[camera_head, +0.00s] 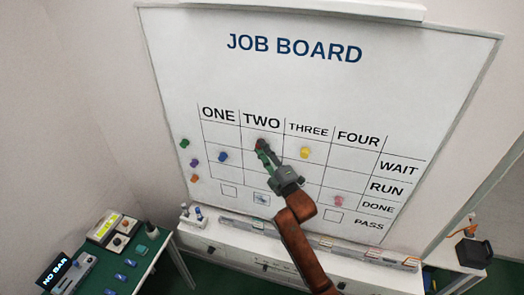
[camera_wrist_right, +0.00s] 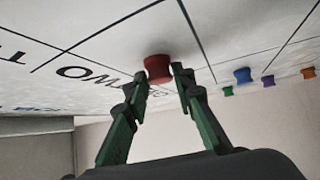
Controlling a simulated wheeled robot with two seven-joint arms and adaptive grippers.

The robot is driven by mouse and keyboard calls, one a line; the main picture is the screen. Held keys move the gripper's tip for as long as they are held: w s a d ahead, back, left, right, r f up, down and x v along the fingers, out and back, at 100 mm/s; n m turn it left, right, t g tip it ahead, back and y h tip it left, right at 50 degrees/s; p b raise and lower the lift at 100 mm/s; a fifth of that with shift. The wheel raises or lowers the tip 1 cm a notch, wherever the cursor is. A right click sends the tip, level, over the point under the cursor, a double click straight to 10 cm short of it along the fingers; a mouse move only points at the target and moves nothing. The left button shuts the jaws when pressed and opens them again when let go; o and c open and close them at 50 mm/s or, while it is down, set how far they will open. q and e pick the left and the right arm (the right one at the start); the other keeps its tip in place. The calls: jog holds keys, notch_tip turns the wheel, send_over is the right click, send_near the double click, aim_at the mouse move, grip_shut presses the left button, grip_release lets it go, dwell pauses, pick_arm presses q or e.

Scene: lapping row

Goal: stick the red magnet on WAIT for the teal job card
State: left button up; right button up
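The red magnet (camera_head: 260,143) is at the white job board, in column TWO at the WAIT row. In the right wrist view the red magnet (camera_wrist_right: 158,68) sits between my right fingertips (camera_wrist_right: 162,80), against or very near the board. My right gripper (camera_head: 263,149) appears shut on it, with the fingers drawn in to about its width. A small card with a bluish-teal mark (camera_head: 262,198) is below column TWO; its details are too small to read. My left gripper is not in view.
On the board (camera_head: 300,85) are a blue magnet (camera_head: 222,157), a yellow one (camera_head: 305,152) and a pink one (camera_head: 339,201). Green (camera_head: 185,143), purple (camera_head: 194,163) and orange (camera_head: 194,178) magnets line the left edge. A ledge (camera_head: 330,252) runs below; a green table (camera_head: 150,268) stands lower left.

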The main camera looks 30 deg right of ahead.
jog(key=o, duration=0.5)
jog(key=shift+s, duration=0.1)
